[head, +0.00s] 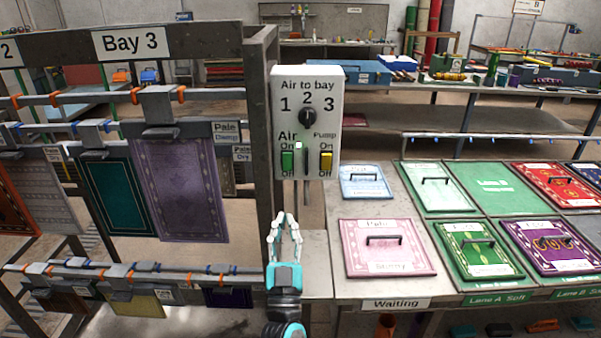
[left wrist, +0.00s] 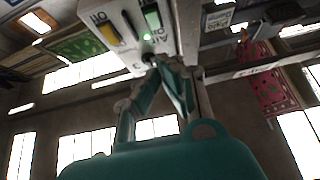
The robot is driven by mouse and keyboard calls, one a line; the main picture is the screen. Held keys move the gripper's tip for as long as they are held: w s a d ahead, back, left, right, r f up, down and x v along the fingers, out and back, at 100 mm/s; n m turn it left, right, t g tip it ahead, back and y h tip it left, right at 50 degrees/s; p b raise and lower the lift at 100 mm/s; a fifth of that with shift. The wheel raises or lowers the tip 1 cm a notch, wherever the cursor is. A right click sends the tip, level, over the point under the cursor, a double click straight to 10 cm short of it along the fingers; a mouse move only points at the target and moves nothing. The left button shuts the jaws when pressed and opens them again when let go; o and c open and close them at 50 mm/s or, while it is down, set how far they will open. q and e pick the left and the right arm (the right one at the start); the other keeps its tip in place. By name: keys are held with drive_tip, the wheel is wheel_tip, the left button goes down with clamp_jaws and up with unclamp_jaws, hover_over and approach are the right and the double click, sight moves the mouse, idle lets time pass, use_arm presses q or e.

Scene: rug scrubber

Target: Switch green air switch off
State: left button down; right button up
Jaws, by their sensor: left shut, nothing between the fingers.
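The green air switch (head: 288,160) is on the lower left of the white control box (head: 335,90), between the labels On and Off. It also shows upside down in the left wrist view (left wrist: 152,18). I cannot tell which way it is pressed. A small light (head: 299,145) beside it glows, greenish in the left wrist view (left wrist: 147,37). My left gripper (head: 286,216) is shut and empty, pointing up just below the box.
The yellow pump switch (head: 326,160) is right of the green one, and a black dial (head: 307,117) is above. Hanging rugs (head: 180,190) and rails fill Bay 3 at left. A table with rug samples, including a pink one (head: 360,255), is at right.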

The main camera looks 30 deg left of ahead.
use_arm(q)
drive_tip(key=shift+w, duration=0.1)
use_arm(e)
drive_tip(key=shift+w+a, duration=0.1)
drive_tip(key=shift+w, duration=0.25)
use_arm(q)
drive_tip(key=p, duration=0.5)
approach(288, 155)
wheel_tip(288, 155, up, 4)
drive_tip(key=shift+w+a+f, duration=0.3)
drive_tip(key=shift+w+a, duration=0.3)
drive_tip(key=shift+w, duration=0.25)
drive_tip(key=shift+w+a+f, duration=0.3)
drive_tip(key=shift+w+a, duration=0.25)
drive_tip(key=shift+w, duration=0.35)
use_arm(e)
drive_tip(key=r, duration=0.5)
drive_tip(key=shift+s+a+r, duration=0.1)
drive_tip(key=shift+s+a, duration=0.05)
drive_tip(key=shift+s, duration=0.05)
